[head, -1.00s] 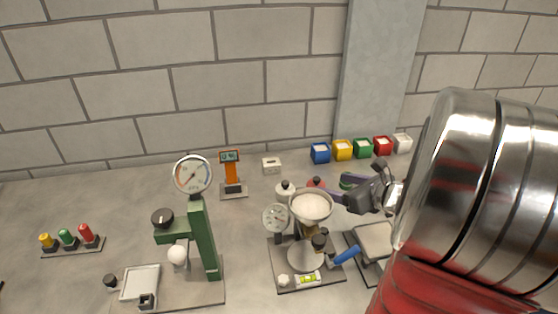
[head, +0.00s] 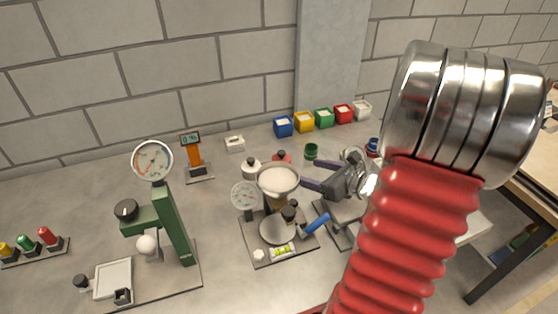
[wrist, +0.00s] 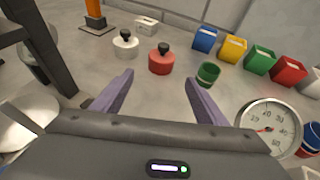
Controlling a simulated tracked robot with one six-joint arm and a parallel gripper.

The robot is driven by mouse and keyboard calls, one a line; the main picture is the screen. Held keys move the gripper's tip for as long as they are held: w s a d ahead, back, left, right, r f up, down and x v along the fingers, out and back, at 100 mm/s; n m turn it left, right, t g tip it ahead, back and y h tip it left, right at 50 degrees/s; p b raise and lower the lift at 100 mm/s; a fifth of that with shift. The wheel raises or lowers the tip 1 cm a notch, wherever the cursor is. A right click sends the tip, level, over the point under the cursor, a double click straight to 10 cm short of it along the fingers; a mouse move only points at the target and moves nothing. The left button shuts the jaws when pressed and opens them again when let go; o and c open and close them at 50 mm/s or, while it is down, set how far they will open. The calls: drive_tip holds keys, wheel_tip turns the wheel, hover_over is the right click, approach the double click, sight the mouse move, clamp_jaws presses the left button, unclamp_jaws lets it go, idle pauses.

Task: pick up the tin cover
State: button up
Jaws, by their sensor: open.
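Two small round covers with black knobs stand on the bench: a pale, metal-looking one (wrist: 125,43) and a red one (wrist: 161,60). The pale one looks most like the tin cover, but I cannot be sure. In the head view the pale cover (head: 251,168) and the red cover (head: 282,157) stand behind the bowl-topped scale. My gripper (wrist: 159,78) is open and empty, its purple fingers apart. In the wrist view the red cover is ahead, between the finger lines; the pale cover is farther left. In the head view my gripper (head: 307,174) is right of both.
A bowl-topped scale (head: 278,182) stands close left of my gripper. A green cup (wrist: 208,74) is beyond the right finger, with a dial (wrist: 268,128) at right. Coloured bins (head: 304,121) line the wall. A green press (head: 172,225) stands at left.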

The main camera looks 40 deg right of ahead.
sight(285, 161)
drive_tip(key=x, duration=0.6)
drive_tip(key=shift+w, duration=0.1)
drive_tip(key=shift+w+f, duration=0.1)
drive_tip(key=shift+a, duration=0.1)
drive_tip(key=shift+r+x, duration=0.1)
drive_tip(key=shift+x, duration=1.2)
drive_tip(key=shift+r+x, duration=0.15)
drive_tip(key=shift+x, duration=1.15)
drive_tip(key=shift+w, duration=0.1)
drive_tip(key=shift+c, duration=0.5)
drive_tip(key=c, duration=1)
drive_tip(key=shift+r, duration=0.1)
